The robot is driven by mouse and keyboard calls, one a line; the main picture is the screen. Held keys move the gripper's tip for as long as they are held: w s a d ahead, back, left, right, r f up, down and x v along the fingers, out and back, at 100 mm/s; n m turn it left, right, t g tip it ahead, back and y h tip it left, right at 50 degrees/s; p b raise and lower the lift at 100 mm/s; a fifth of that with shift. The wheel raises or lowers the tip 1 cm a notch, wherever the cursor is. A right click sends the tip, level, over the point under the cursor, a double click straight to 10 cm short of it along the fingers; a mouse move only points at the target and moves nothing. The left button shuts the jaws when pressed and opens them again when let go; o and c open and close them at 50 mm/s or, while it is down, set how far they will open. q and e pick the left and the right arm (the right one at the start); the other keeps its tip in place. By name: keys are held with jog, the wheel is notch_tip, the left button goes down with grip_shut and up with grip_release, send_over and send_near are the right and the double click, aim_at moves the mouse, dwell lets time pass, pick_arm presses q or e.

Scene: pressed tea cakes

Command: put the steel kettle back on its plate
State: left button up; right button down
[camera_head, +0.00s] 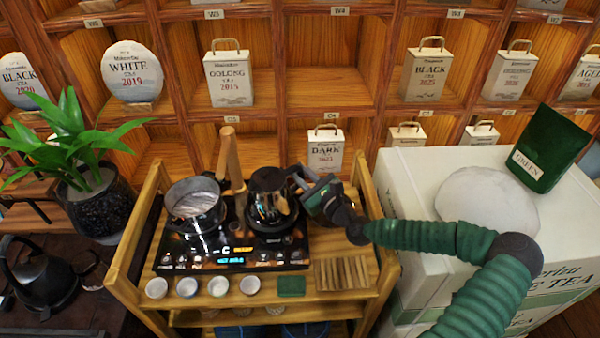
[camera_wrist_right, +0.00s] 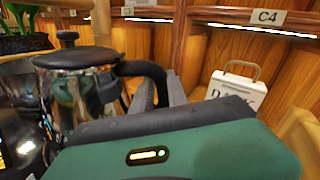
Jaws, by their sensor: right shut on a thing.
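The steel kettle (camera_head: 268,205) is shiny, with a dark lid and a black handle. It appears upright over the right side of the black two-plate hob (camera_head: 178,262). I cannot tell whether its base touches the hob; the plate under it is mostly hidden. My right gripper (camera_head: 303,190) reaches in from the right and is shut on the kettle's handle. In the right wrist view the kettle (camera_wrist_right: 75,92) is at the left, its black handle (camera_wrist_right: 142,72) running down behind my gripper. My left gripper is not in view.
Several small cups (camera_head: 219,286), a green cloth (camera_head: 291,286) and a slatted wooden piece (camera_head: 342,273) lie in front. White tea crates (camera_head: 420,190) stand right; shelves rise behind.

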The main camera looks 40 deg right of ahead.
jog(key=shift+f, duration=0.15)
jog(key=shift+r, duration=0.2)
jog(key=shift+r+p, duration=0.6)
dwell(0.6)
jog(key=shift+f+b, duration=0.55)
jog(key=shift+f, duration=0.15)
dwell(0.4)
